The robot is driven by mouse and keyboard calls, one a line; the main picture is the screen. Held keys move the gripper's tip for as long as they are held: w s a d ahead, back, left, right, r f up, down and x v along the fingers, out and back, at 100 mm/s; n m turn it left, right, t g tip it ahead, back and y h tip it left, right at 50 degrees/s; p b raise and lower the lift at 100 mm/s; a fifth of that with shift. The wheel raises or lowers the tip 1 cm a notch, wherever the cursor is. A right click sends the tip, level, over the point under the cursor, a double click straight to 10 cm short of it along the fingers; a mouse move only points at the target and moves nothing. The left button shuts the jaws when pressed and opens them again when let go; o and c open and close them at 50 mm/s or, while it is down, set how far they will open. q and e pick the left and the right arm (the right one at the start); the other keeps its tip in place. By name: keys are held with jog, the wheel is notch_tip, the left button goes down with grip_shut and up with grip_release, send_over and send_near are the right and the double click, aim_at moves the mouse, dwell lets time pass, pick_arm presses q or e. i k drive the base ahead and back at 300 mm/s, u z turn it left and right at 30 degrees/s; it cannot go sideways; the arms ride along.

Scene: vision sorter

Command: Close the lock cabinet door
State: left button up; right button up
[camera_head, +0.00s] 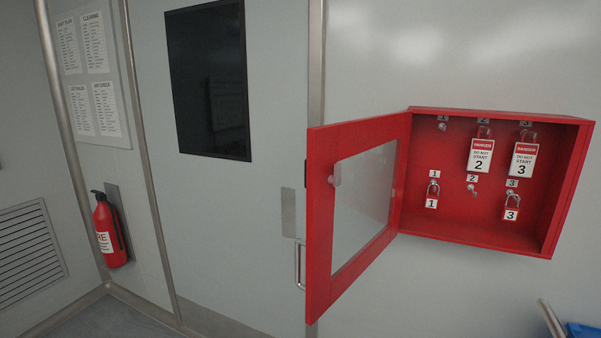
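The red lock cabinet (475,236) is mounted on the pale wall at the right. Its red-framed door (318,215) with a clear pane (364,200) stands wide open, swung out from the cabinet's left side. Inside hang two "DO NOT START" tags, number 2 (480,156) and number 3 (523,160), and padlocks numbered 1 (432,195) and 3 (511,207). Neither of my grippers is in view.
A grey door with a dark window (208,80) and a metal handle (299,266) is left of the cabinet. A fire extinguisher (109,230) hangs further left. A metal bar and a blue object (582,330) show at the bottom right.

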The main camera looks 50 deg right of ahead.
aim_at(327, 145)
jog(key=i, duration=1.55)
jog(key=z, duration=3.3)
jog(key=i, duration=0.5)
jog(key=z, duration=0.05)
